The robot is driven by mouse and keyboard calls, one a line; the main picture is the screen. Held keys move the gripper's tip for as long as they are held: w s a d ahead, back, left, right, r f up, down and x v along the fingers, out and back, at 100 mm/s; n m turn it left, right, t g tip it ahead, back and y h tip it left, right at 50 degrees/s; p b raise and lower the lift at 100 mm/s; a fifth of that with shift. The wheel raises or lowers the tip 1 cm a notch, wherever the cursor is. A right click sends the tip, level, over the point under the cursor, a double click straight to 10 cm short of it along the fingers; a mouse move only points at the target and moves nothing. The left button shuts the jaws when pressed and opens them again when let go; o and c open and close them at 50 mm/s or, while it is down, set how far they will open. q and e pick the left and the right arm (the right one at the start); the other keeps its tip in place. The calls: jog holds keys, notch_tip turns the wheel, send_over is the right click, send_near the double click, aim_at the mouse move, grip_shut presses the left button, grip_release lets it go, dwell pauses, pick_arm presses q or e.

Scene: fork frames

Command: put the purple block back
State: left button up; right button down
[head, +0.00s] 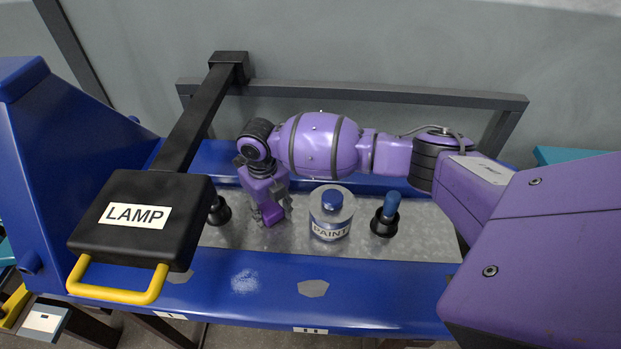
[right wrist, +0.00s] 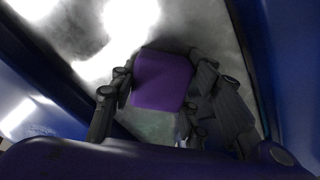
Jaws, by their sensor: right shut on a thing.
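My right gripper (head: 271,212) reaches down over the grey metal strip of the blue bench (head: 330,292), between the lamp and the paint jar. In the right wrist view, my right gripper (right wrist: 154,98) has its dark fingers shut on the purple block (right wrist: 161,82), one on each side. In the head view the block is hard to separate from my purple wrist. I cannot tell whether the block touches the metal surface. My left gripper is not in view.
A black lamp box (head: 158,190) labelled LAMP, with a yellow handle (head: 117,296), hangs on an arm at left. A paint jar (head: 331,213) stands just right of my gripper. Black holders stand on the strip: one with a blue peg (head: 391,205), one (head: 219,212) partly behind the lamp.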

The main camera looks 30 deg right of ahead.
aim_at(269, 208)
jog(key=shift+w+r, duration=0.1)
jog(key=c, duration=1)
grip_release()
notch_tip(269, 208, up, 12)
jog(key=shift+r, duration=0.1)
